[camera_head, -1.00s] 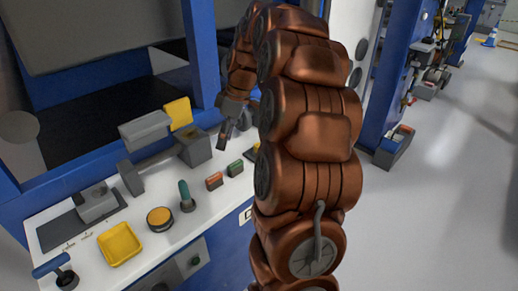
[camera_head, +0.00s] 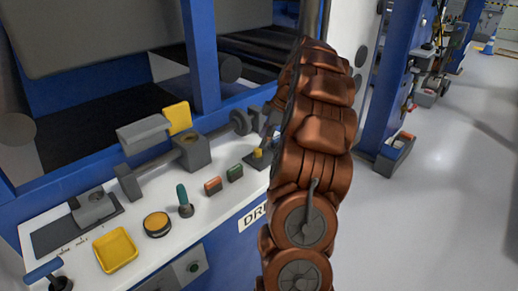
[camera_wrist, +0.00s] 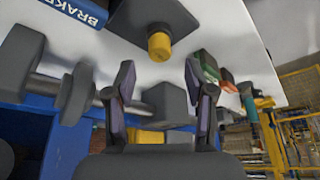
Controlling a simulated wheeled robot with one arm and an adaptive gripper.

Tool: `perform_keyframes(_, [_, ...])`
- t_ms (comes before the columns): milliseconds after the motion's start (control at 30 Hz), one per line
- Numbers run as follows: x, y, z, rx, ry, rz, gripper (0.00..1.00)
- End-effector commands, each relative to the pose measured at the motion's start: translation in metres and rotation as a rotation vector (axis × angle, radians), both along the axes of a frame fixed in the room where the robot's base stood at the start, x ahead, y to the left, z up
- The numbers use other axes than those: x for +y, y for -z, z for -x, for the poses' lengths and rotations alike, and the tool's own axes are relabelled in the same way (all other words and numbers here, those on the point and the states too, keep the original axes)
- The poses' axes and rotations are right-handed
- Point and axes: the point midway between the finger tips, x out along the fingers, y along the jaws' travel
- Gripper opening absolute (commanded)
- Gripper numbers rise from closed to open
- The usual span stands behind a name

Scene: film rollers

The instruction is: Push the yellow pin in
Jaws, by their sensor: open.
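The yellow pin (camera_head: 258,153) stands on a dark square base (camera_head: 254,164) at the right end of the white panel. In the wrist view the short yellow pin (camera_wrist: 159,46) sticks out of its dark base, above the gap between my fingers. My gripper (camera_wrist: 159,85) is open, with two dark fingers spread apart and nothing between them. The pin shows beyond the fingertips and centred between them; I see no contact. In the head view my gripper is mostly hidden by my copper arm.
A grey block with a yellow plate (camera_head: 178,117) stands left of the pin. Green (camera_head: 235,172) and red (camera_head: 213,186) buttons, a green-handled lever (camera_head: 184,198), a round yellow button (camera_head: 157,223) and a yellow tray (camera_head: 116,249) share the panel. A blue post (camera_head: 202,60) rises behind.

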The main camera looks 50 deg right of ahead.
Motion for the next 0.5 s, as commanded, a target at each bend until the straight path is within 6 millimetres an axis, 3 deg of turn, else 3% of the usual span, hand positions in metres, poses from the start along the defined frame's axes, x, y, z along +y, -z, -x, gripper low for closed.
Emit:
perform_keyframes(300, [0.012,0.039,-0.011,0.001,0.000,-0.002,0.54])
perform_keyframes(500, [0.013,0.045,-0.013,-0.001,0.000,0.001,0.54])
